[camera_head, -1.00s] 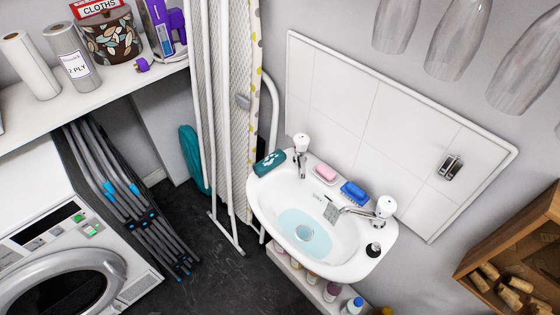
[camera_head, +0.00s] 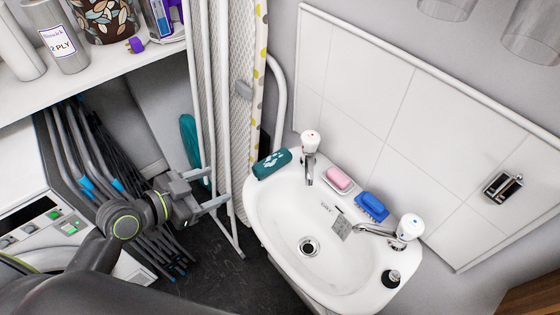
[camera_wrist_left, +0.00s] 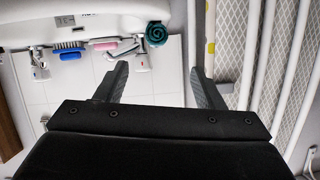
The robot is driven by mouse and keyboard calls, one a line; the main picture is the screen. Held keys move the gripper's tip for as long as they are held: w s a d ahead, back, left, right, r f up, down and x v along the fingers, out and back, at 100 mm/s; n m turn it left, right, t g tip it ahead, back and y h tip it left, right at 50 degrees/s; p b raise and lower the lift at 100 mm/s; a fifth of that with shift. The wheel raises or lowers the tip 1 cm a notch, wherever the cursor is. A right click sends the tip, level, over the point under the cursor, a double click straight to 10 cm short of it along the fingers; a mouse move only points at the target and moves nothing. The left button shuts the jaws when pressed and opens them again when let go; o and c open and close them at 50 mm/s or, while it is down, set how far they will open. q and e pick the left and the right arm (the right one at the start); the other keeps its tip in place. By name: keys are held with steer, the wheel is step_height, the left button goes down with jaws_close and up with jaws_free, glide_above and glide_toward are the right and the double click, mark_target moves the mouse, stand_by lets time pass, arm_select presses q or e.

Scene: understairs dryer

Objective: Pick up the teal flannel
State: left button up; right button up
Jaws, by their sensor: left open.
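The teal flannel (camera_head: 272,163) lies rolled or folded on the back left corner of the white sink (camera_head: 262,200), beside the left tap. In the left wrist view the flannel (camera_wrist_left: 157,34) shows as a teal roll at the sink's edge, beyond and between the fingertips. My left gripper (camera_head: 217,187) is open and empty, to the left of the sink and apart from the flannel. Its two spread fingers also show in the left wrist view (camera_wrist_left: 157,68). My right gripper is not in view.
A pink soap (camera_head: 339,177) and a blue brush (camera_head: 372,204) sit along the sink's back between two taps. A folded ironing board (camera_head: 233,110) stands left of the sink. Folded dark racks (camera_head: 90,160) and a white dryer (camera_head: 45,235) are further left.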

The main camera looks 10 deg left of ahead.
arm_select(q)
steer(key=x, duration=0.4)
steer(key=p+x, duration=0.1)
steer(key=x, duration=0.7)
steer(key=shift+d+r+p, duration=0.2)
steer(key=shift+r+p, duration=0.1)
steer(key=shift+p, duration=0.05)
steer(key=shift+w+d+p, duration=0.3)
steer(key=shift+w+d, duration=0.1)
steer(key=p+x, duration=0.1)
steer(key=x, duration=0.3)
steer(key=shift+d, duration=0.3)
steer(key=c, duration=1.1)
steer(key=shift+o, duration=0.2)
step_height(320, 180, up, 10)
steer(key=shift+s+a+r, duration=0.25)
steer(key=shift+a, duration=0.15)
step_height(320, 180, up, 3)
steer(key=m+g+h, duration=0.1)
steer(key=m+h, duration=0.1)
glide_above(258, 168)
steer(key=s+a, duration=0.3)
steer(key=s+r+m+g+h, duration=0.1)
steer(key=s+r+m+g, duration=0.1)
steer(key=s, duration=0.4)
steer(key=shift+s+a+r+h, duration=0.15)
steer(key=shift+a+r+h, duration=0.2)
steer(key=shift+r, duration=0.3)
steer(key=shift+d, duration=0.1)
